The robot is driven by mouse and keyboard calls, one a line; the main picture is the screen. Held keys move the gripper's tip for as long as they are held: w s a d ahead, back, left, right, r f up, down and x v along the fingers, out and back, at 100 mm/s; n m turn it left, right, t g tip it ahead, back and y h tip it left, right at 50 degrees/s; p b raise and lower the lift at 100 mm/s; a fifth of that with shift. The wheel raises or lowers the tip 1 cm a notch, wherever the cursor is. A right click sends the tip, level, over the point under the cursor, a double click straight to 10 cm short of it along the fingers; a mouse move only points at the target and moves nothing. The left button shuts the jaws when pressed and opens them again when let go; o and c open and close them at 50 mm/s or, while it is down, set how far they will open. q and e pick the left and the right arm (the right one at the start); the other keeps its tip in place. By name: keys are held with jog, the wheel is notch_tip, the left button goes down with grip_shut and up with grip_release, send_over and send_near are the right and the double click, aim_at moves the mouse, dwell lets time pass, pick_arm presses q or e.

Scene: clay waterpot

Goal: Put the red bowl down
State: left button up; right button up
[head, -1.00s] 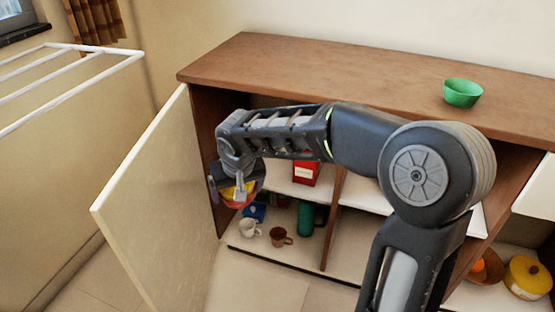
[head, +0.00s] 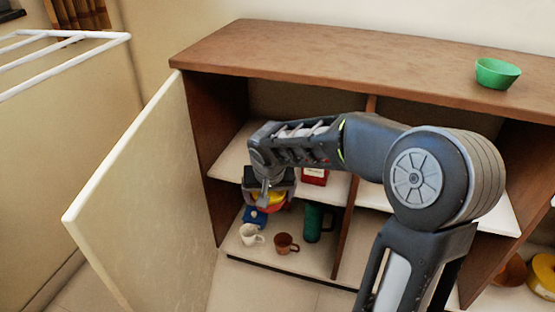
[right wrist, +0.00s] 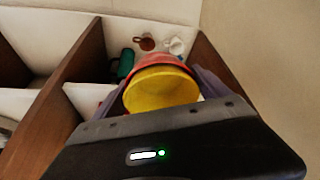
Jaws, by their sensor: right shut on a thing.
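The red bowl (head: 267,208) is in my right gripper (head: 270,197), in front of the left compartment of the open cabinet, near its upper shelf (head: 229,165). Something yellow (head: 264,197) shows with the bowl. In the right wrist view the bowl's red side (right wrist: 168,62) shows beyond a round yellow surface (right wrist: 160,92), between the two fingers of the gripper (right wrist: 162,88). The fingers are shut on the bowl. I cannot tell whether it touches the shelf. My left gripper is not in view.
The open door (head: 150,180) stands at left. A red box (head: 315,177) is on the upper shelf. Below are a white cup (head: 250,235), a brown mug (head: 286,243), a green container (head: 314,222) and a blue item (head: 255,216). A green bowl (head: 497,74) stands on top.

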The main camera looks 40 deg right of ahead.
jog(key=w+d, duration=0.2)
jog(key=w, duration=0.2)
jog(key=w+d+b, duration=0.1)
jog(key=w+d, duration=0.2)
jog(key=w, duration=0.1)
jog(key=w+d+b, duration=0.1)
jog(key=w+d, duration=0.2)
jog(key=w, duration=0.2)
jog(key=shift+d+f, duration=0.1)
jog(key=shift+d, duration=0.1)
jog(key=shift+w+d, duration=0.25)
jog(key=shift+w, duration=0.2)
jog(key=shift+w, duration=0.1)
notch_tip(320, 180, down, 4)
jog(key=b, duration=0.2)
jog(key=shift+w+d+r+b, duration=0.1)
jog(key=shift+d+r+b, duration=0.05)
jog(key=shift+r+b, duration=0.15)
jog(key=shift+f, duration=0.1)
jog(key=o, duration=1.2)
